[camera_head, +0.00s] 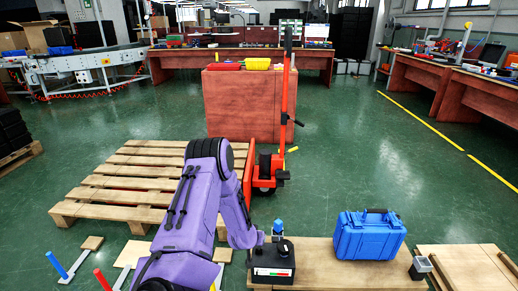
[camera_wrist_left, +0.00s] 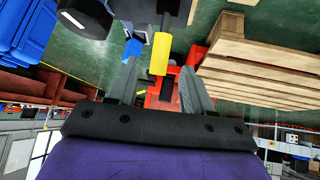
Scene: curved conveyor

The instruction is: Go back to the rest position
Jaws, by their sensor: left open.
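My left arm is purple and reaches in from the bottom of the head view, bending down near a black box-shaped device (camera_head: 272,262) on a wooden board. Its gripper fingers are hidden there. In the left wrist view my left gripper (camera_wrist_left: 158,85) shows two grey fingers spread apart with nothing held between them. A yellow cylinder on a grey stem (camera_wrist_left: 160,54) appears beyond the fingers, apart from both. My right gripper is in neither view.
A blue case (camera_head: 369,234) stands on the board, right of the device. A small blue-topped object (camera_head: 278,228) stands behind the device. A wooden pallet (camera_head: 110,190) and red pallet jack (camera_head: 264,172) lie ahead. Green floor (camera_head: 345,150) is clear at right.

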